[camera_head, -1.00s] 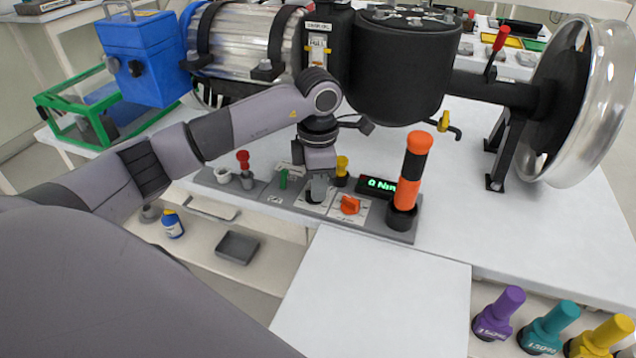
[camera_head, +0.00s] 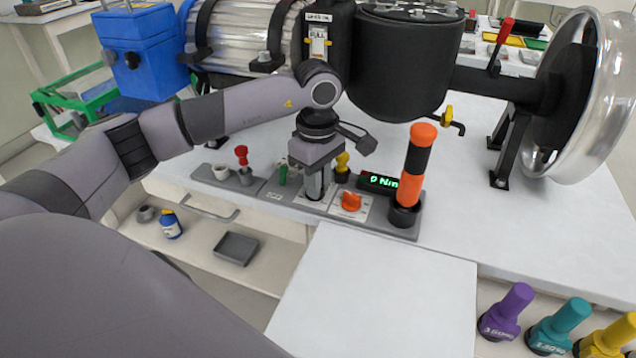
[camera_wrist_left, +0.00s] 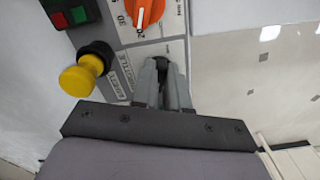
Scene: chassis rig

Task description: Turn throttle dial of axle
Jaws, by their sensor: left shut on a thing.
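My left gripper (camera_head: 315,188) points down at the grey control panel, just left of the orange dial (camera_head: 351,201). In the left wrist view its two grey fingers (camera_wrist_left: 164,84) are closed around a small black knob (camera_wrist_left: 160,61), apparently the throttle dial, beside a printed plate. The fingers hide most of the knob, so its angle cannot be read. The orange dial also shows in the left wrist view (camera_wrist_left: 143,12), with a scale around it. The axle (camera_head: 490,87) with its shiny wheel (camera_head: 603,105) stands behind the panel. My right gripper is not in view.
A yellow knob (camera_head: 342,162) stands close behind the gripper. A lit green display (camera_head: 377,183) and an orange-black handle (camera_head: 413,170) are to the right. A red-topped lever (camera_head: 242,158) and green button (camera_head: 283,175) are to the left. The white table front (camera_head: 380,290) is clear.

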